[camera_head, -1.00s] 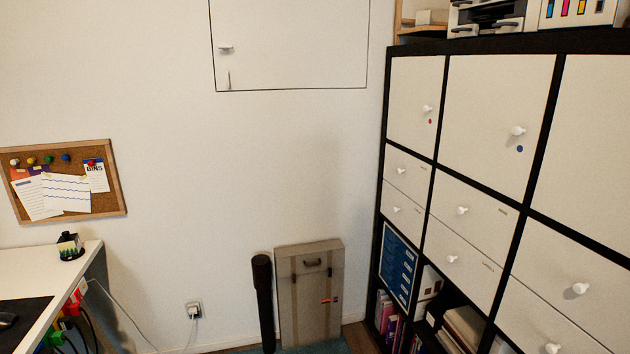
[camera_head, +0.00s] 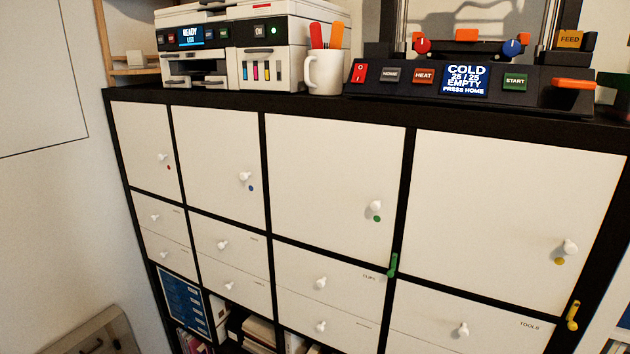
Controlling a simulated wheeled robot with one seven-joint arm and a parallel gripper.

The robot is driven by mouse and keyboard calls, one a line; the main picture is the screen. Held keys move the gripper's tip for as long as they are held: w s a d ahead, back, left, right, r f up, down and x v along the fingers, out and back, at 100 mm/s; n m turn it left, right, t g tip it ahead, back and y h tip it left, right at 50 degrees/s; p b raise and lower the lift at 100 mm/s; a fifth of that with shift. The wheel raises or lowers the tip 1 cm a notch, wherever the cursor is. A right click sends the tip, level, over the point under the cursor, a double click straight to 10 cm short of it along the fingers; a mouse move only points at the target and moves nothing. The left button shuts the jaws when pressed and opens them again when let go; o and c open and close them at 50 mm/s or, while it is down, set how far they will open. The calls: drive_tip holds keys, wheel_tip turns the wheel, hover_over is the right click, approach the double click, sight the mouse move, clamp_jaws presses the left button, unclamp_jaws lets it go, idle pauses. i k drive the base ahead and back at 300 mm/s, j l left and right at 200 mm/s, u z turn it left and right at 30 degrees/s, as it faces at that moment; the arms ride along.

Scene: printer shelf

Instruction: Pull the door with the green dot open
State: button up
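The door with the green dot (camera_head: 325,175) is a white square door in the upper row of the black shelf, third from the left. It looks shut. Its white knob (camera_head: 376,206) sits near its lower right corner, with the green dot (camera_head: 377,219) just below. A green catch-like piece (camera_head: 392,265) sits on the black frame just below and right of the door's lower right corner. Whether it blocks the door cannot be told. My gripper is not in view.
Neighbouring doors carry a blue dot (camera_head: 251,188) and a yellow dot (camera_head: 560,261). A yellow piece (camera_head: 573,315) sits on the right frame. Drawers (camera_head: 320,283) lie below. A printer (camera_head: 245,50), a white mug (camera_head: 325,72) and a machine with a COLD display (camera_head: 465,80) stand on top.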

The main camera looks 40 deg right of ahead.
sight(335, 184)
drive_tip(key=z, duration=1.1)
